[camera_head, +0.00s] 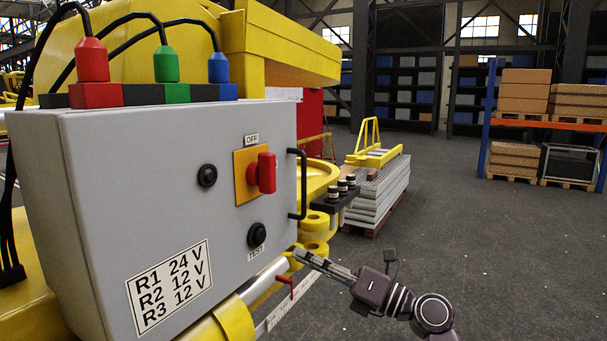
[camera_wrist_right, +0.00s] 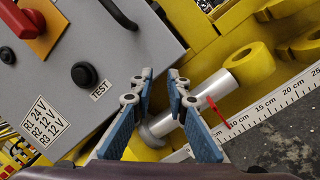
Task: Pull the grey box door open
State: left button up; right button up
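The grey box (camera_head: 150,200) stands at the left in the head view, its door (camera_head: 220,225) shut. A black bar handle (camera_head: 303,184) is upright on the door's right edge. In the wrist view the handle (camera_wrist_right: 118,14) is at the top, beyond my fingers. My right gripper (camera_head: 300,254) is below the handle, near the door's lower right corner, and does not touch the handle. In the wrist view its blue-padded fingers (camera_wrist_right: 160,75) are apart with nothing held between them. My left gripper is not in view.
The door carries a red switch (camera_head: 263,173), black knobs and a label (camera_head: 168,284). Red, green and blue plugs (camera_head: 166,65) with cables sit on top. A silver cylinder (camera_wrist_right: 205,92), red pin (camera_wrist_right: 217,113) and ruler (camera_wrist_right: 270,115) lie below the gripper. Floor at right is clear.

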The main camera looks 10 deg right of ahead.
notch_tip(320, 180, up, 10)
jog(key=s+d+n+h, duration=0.1)
jog(key=s+n, duration=0.2)
jog(key=n, duration=0.2)
notch_tip(320, 180, up, 6)
jog(key=n+h+p, duration=0.2)
jog(key=h+p, duration=0.1)
jog(key=p, duration=0.2)
send_over(304, 212)
jog(key=shift+w+f+t, duration=0.2)
jog(key=shift+w+t, duration=0.05)
jog(key=shift+t, duration=0.05)
grip_shut()
